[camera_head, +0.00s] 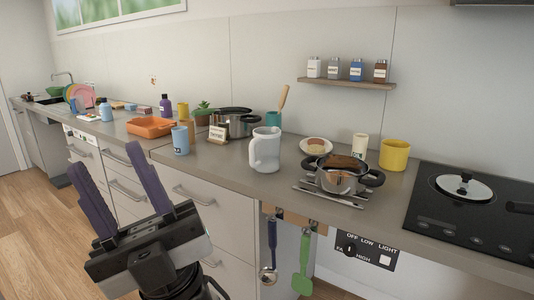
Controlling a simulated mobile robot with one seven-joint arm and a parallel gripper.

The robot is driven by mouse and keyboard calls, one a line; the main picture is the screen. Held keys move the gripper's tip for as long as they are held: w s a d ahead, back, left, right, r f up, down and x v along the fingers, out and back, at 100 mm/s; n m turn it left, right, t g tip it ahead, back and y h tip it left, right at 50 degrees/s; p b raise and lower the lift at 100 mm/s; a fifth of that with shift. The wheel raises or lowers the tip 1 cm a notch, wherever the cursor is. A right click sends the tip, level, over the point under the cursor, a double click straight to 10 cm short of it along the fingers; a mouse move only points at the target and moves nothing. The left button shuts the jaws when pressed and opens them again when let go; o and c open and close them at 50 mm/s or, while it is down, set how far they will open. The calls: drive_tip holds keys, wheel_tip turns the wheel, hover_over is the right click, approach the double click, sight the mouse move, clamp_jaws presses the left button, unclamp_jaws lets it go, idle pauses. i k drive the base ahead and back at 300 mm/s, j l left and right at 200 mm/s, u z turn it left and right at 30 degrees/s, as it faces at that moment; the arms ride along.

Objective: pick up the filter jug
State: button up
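The filter jug seems to be the white jug with a handle (265,150), standing upright near the front edge of the counter, in the middle of the head view. My gripper (106,165) is at the lower left, in front of the drawers. Its two purple fingers are spread wide with nothing between them. It is apart from the jug, to the left of it and nearer the camera.
A blue cup (180,140) stands left of the jug. A steel pot (340,176) and a yellow mug (394,155) are to its right. A pot (234,122) stands behind. A ladle (269,250) and green spatula (303,262) hang below the counter edge.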

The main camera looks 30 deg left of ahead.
sight(265, 149)
drive_tip(key=i+l, duration=0.6)
drive_tip(key=i+l+u, duration=0.4)
drive_tip(key=l+u, duration=0.2)
drive_tip(key=i+u, duration=0.1)
drive_tip(key=u, duration=0.3)
drive_tip(key=i+j+u, duration=0.1)
drive_tip(key=u, duration=0.3)
drive_tip(key=i+u, duration=0.1)
drive_tip(key=u, duration=0.3)
drive_tip(key=i, duration=0.15)
